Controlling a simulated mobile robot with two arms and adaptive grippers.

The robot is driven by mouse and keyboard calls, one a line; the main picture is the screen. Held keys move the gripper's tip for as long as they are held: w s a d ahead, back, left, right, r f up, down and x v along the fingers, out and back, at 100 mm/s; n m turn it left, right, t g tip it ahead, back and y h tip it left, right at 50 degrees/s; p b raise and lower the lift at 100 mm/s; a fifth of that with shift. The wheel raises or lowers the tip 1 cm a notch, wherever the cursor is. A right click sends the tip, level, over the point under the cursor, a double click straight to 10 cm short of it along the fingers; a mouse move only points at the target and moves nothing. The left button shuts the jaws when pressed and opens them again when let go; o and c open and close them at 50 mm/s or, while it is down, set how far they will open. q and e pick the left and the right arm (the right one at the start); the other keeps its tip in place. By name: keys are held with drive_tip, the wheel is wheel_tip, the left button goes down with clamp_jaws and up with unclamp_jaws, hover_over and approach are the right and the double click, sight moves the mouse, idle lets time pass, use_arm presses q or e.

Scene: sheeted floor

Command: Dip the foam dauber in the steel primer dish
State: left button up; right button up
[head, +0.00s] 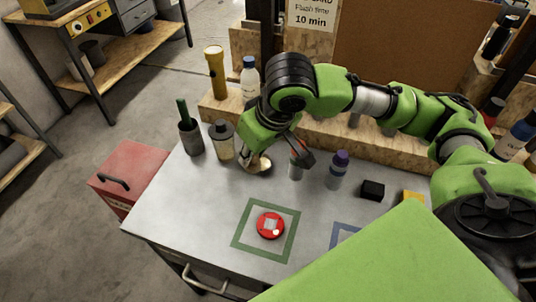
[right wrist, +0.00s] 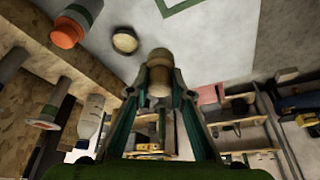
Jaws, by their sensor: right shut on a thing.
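My right gripper (right wrist: 159,86) is shut on a tan, round-ended piece, which I take for the foam dauber (right wrist: 159,60). A small round dish with a cream surface (right wrist: 125,40), apparently the primer dish, lies on the table beyond the fingertips in the right wrist view. In the head view this dish (head: 262,167) is just below my right gripper, which partly hides it. Whether the dauber touches the dish is not clear. My left gripper is not in view.
A grey can with an orange top (head: 296,170) and a purple-capped bottle (head: 338,170) stand right of the dish. A jar (head: 222,140) and a dark cup (head: 191,138) stand left. A red round object (head: 270,225) sits inside a green square outline. The table's front left is clear.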

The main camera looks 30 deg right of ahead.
drive_tip(key=w+d+f+n+g+y+p, duration=0.1)
drive_tip(key=w+d+f+n+y+p, duration=0.15)
drive_tip(key=w+n+p, duration=0.5)
drive_tip(key=shift+n+g, duration=0.4)
drive_tip(key=shift+n, duration=0.45)
drive_tip(key=d+f, duration=0.1)
drive_tip(key=f, duration=0.2)
drive_tip(key=w+d+f+b, duration=0.1)
drive_tip(key=d+f, duration=0.1)
drive_tip(key=f, duration=0.2)
drive_tip(key=w+d+f, duration=0.1)
drive_tip(key=f, duration=0.3)
drive_tip(key=shift+w+d+f, duration=0.1)
drive_tip(key=shift+w+d, duration=0.05)
drive_tip(key=shift+d, duration=0.2)
drive_tip(key=shift+f+b, duration=0.45)
drive_tip(key=shift+b, duration=0.05)
idle(1.4)
